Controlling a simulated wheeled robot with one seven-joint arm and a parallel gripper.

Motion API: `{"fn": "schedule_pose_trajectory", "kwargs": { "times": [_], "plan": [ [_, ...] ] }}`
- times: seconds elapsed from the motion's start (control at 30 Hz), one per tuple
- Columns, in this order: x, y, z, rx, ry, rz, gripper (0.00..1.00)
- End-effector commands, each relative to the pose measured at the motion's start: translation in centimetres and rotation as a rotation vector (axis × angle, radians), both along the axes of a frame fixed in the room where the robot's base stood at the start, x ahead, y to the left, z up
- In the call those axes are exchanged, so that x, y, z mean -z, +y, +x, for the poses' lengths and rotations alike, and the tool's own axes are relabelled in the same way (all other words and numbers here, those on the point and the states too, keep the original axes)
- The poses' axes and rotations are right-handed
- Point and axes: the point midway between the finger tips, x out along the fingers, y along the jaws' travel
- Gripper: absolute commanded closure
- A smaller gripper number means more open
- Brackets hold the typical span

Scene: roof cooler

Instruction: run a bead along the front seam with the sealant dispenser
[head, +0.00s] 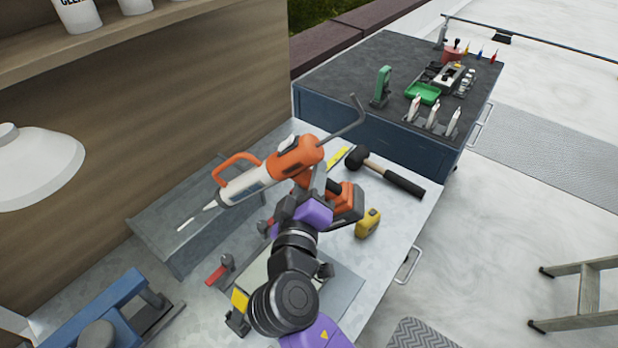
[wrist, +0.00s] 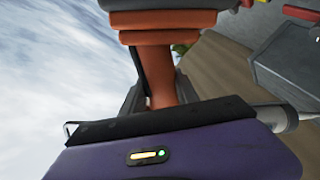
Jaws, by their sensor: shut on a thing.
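The sealant dispenser (head: 302,155), orange with a white cartridge and a battery base, is held above the metal bench. My gripper (head: 316,190) is shut on its orange handle, which also shows between the dark fingers in the wrist view (wrist: 165,78). The dispenser's thin nozzle points to the lower left in the head view. Its pale tip appears over a grey sheet-metal piece (head: 160,238) near the wooden wall. The gap between tip and metal cannot be judged. I cannot make out which edge is the front seam, and no bead is discernible.
The bench (head: 385,235) also holds a black mallet (head: 390,172), a yellow tape measure (head: 368,222), red-ended clamps (head: 218,272) and a blue tool (head: 105,310) at lower left. A white lamp shade (head: 35,165) hangs at left. A dark tool cabinet (head: 340,80) stands behind.

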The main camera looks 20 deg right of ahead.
Motion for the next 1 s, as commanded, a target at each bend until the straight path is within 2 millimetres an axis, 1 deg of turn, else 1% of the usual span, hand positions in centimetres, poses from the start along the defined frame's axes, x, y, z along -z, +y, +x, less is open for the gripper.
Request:
{"fn": "schedule_pose_trajectory", "kwargs": {
  "times": [0.03, 0.53, 1.0],
  "plan": [
    [-0.37, -0.09, 0.08, 0.000, -0.007, 0.000, 1.00],
    [-0.36, -0.23, 0.17, 0.000, -0.007, -0.001, 1.00],
    [-0.36, -0.99, 0.68, 0.000, -0.006, -0.002, 1.00]
  ]
}}
